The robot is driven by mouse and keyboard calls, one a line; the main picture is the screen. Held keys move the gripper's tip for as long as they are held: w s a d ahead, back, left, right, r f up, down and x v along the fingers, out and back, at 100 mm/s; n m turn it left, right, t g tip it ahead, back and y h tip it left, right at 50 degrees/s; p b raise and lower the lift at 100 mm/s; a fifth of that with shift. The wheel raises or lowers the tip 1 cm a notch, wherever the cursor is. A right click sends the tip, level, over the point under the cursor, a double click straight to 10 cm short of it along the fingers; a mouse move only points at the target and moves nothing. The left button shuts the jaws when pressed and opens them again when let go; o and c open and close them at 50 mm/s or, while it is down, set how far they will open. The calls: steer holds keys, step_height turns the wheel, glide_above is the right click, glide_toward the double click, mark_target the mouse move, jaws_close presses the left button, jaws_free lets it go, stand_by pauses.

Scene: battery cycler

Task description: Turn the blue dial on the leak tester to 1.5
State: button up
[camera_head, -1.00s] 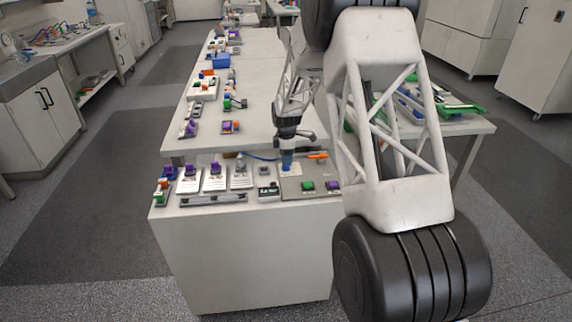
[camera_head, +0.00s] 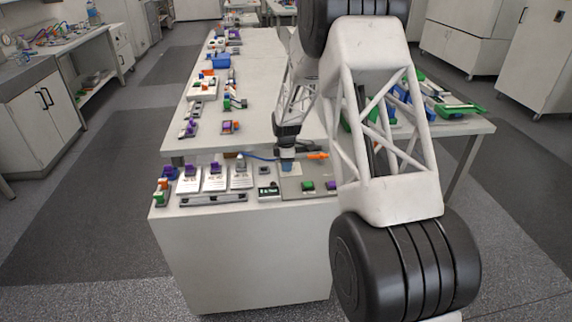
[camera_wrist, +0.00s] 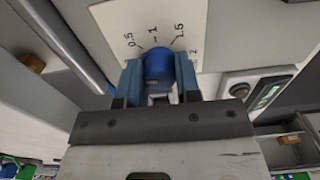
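The blue dial (camera_wrist: 158,66) shows in the wrist view on the light panel of the leak tester (camera_head: 291,187). A white scale plate (camera_wrist: 112,25) behind it carries the marks 0.5, 1, 1.5 and 2. My gripper (camera_wrist: 159,78) has one blue fingertip on each side of the dial, with no clear gap. The dial's pointer mark cannot be made out. In the head view my gripper (camera_head: 287,164) is down at the leak tester and hides the dial.
A small green display (camera_wrist: 268,96) lies right of the dial in the wrist view. Green (camera_head: 308,186) and purple (camera_head: 332,185) parts sit on the panel's front. An orange part (camera_head: 317,156) lies behind it. Several white devices with purple tops stand to the left.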

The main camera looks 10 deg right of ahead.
steer(key=shift+c, duration=0.7)
steer(key=shift+m, duration=0.4)
steer(key=m, duration=0.5)
steer(key=shift+r, duration=0.1)
steer(key=m, duration=1.1)
steer(key=shift+m, duration=0.4)
steer(key=m, duration=0.6)
